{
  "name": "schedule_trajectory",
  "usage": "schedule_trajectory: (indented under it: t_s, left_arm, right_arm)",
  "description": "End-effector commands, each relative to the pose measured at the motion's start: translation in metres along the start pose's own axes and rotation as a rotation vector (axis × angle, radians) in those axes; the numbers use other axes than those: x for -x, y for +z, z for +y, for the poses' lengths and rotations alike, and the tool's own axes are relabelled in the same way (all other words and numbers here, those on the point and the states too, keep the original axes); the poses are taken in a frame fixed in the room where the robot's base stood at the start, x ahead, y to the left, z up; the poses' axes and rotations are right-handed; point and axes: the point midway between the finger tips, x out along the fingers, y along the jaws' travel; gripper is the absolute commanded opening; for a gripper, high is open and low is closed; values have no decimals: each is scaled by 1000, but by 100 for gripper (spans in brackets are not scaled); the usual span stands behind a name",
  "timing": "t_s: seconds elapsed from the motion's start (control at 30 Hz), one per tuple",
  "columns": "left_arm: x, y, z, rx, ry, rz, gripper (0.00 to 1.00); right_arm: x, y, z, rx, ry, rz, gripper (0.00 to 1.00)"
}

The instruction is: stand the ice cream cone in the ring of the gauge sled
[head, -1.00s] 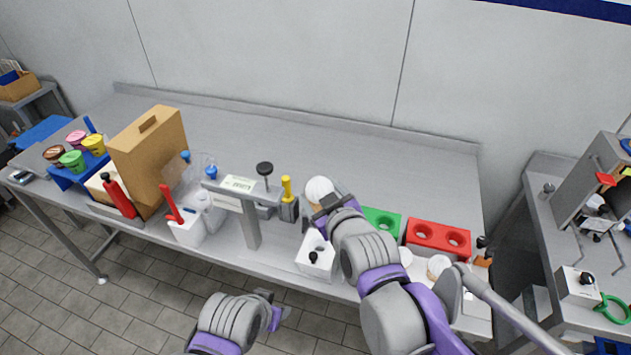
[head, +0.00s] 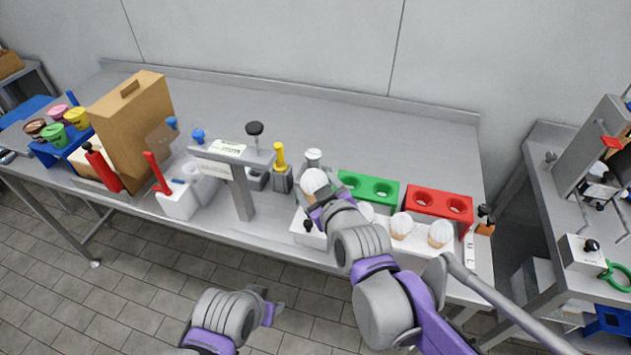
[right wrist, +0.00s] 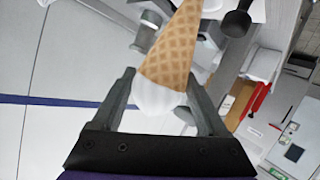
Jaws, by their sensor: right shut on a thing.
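My right gripper (head: 316,203) is shut on the white ice cream top of a waffle cone (head: 313,181), above the left end of the white cone tray. In the right wrist view the fingers (right wrist: 163,98) grip the white top and the brown cone (right wrist: 173,48) sticks out beyond them. The gauge (head: 243,190) is a grey post with a labelled head and a black knob, left of my right gripper. A low grey part (head: 256,180) sits beside its post; I cannot tell whether it is the sled, and no ring shows clearly. My left gripper (head: 270,305) is low, in front of the table.
More cones (head: 402,226) stand in the white tray, right of my gripper. A green block (head: 370,187) and a red block (head: 440,203) with holes are behind. The table's back is clear.

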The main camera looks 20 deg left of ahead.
Motion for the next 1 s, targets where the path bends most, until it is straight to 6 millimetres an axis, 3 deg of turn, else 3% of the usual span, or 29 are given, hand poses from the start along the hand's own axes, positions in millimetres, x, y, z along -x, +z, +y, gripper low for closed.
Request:
schedule_trajectory:
  t_s: [1.0]
  left_arm:
    - [-10, 8, 0, 0, 0, -5, 50]
  right_arm:
    - [-5, 14, -5, 0, 0, 0, 45]
